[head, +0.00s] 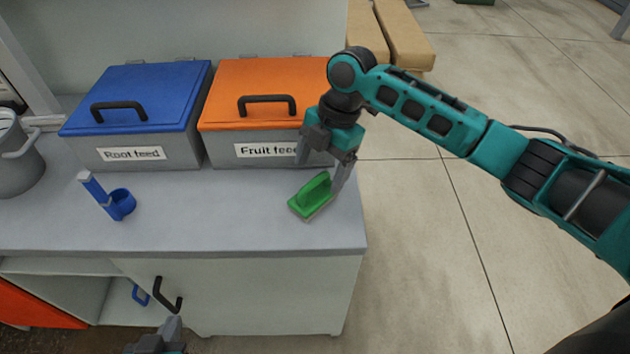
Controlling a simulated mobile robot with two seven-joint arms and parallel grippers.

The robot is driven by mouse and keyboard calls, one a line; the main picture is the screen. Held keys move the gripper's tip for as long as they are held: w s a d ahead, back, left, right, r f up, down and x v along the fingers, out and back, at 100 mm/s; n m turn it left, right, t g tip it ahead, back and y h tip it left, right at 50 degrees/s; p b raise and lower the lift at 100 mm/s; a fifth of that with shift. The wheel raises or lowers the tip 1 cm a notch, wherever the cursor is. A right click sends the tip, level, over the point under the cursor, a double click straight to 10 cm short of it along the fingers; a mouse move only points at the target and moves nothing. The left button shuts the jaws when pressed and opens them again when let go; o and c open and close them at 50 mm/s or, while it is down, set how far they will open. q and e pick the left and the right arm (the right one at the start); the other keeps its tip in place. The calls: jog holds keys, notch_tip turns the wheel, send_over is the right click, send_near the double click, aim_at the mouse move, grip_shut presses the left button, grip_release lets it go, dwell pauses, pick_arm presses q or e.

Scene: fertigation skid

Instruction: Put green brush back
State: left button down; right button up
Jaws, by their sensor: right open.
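The green brush (312,197) lies on the grey worktop (250,226), near its right end and in front of the orange-lidded bin. My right gripper (321,174) is open just over the brush, pointing down. One finger is by the bin label, and the other is beside the brush's right end. I cannot tell whether either finger touches the brush. My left gripper (165,338) shows only in part at the bottom edge, in front of the cabinet. Its fingertips are not clear enough to show whether it is open.
A blue-lidded bin (140,97) labelled Root feed and an orange-lidded bin (258,94) labelled Fruit feed stand behind. A blue scoop (119,204) and a grey jug (16,160) are to the left. The cabinet door has a black handle (165,296). The worktop's middle is clear.

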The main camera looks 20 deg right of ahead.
jog(key=v, duration=0.6)
jog(key=shift+s+f, duration=0.1)
jog(key=shift+s, duration=0.05)
